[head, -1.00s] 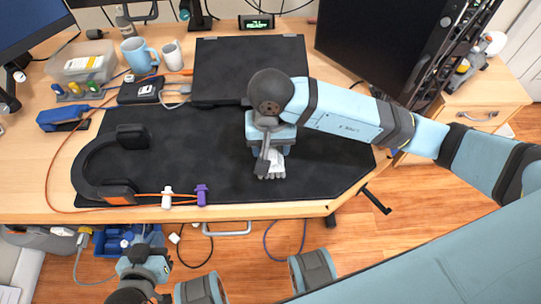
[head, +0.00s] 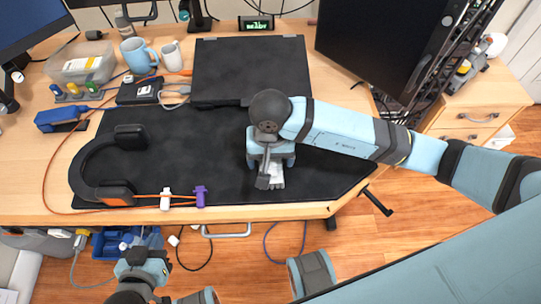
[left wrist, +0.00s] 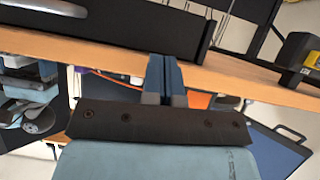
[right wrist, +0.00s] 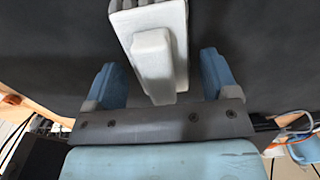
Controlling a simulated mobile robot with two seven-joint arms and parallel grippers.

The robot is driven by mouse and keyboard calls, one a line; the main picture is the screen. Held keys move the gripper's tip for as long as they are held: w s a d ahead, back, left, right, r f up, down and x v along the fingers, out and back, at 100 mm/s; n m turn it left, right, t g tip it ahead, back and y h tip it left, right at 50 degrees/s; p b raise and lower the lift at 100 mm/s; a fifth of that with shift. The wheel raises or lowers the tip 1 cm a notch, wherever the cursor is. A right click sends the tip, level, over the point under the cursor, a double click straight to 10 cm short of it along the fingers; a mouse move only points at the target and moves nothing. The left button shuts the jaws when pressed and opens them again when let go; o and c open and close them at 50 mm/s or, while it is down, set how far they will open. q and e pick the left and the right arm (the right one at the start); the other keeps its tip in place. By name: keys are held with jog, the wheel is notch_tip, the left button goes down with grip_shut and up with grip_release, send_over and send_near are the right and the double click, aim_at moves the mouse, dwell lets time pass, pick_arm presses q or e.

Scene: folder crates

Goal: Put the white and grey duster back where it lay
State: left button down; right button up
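The white and grey duster (head: 277,177) is at the front right part of the black desk mat (head: 225,185), partly hidden under my right gripper (head: 270,162). In the right wrist view, the duster's pale handle (right wrist: 153,62) lies between the two blue fingers, with a gap on each side. The right gripper is open around it, not gripping. Whether the duster rests fully on the mat is hard to tell. My left gripper (head: 145,258) is low, in front of the desk's edge. In the left wrist view its fingers (left wrist: 166,80) are together and empty.
Headphones (head: 90,165) lie on the mat's left, with a purple clip (head: 200,196) and a white clip (head: 166,199) on an orange cable near the front edge. A closed black laptop (head: 250,70) is behind. A black computer tower (head: 385,45) stands at right.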

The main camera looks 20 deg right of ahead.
jog(key=shift+r+p, duration=0.3)
pick_arm(q)
jog(key=shift+s+a+p, duration=0.1)
jog(key=shift+a+p, duration=0.1)
jog(key=shift+p, duration=0.4)
pick_arm(e)
notch_tip(320, 180, up, 12)
pick_arm(q)
jog(key=shift+r, duration=0.1)
pick_arm(e)
jog(key=shift+f, duration=0.15)
